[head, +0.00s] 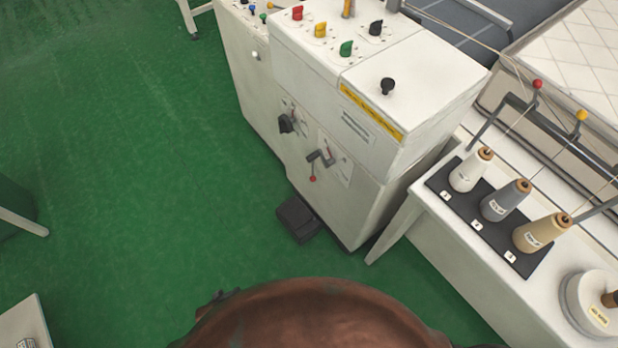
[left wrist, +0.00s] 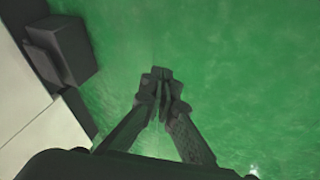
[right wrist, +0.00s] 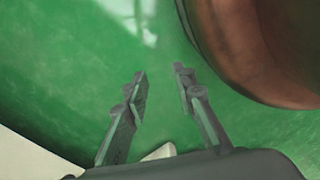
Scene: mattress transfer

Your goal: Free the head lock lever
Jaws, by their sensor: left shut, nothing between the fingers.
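A dark lever with a red tip (head: 315,165) sits on a plate on the side of the white machine cabinet (head: 310,75). Its label is too small to read, so I cannot tell whether it is the head lock lever. A black knob (head: 287,123) is on the same side, to its left. My left gripper (left wrist: 162,82) is shut and empty over the green floor, with the cabinet's dark foot box (left wrist: 70,48) at upper left. My right gripper (right wrist: 160,75) is open and empty over green floor. Neither gripper touches the lever.
Coloured knobs (head: 320,30) and a black knob (head: 387,86) are on the cabinet top. A white table (head: 450,255) with thread cones (head: 507,200) stands at right. A dark foot box (head: 298,219) lies at the cabinet's base. Open green floor (head: 130,170) is at left.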

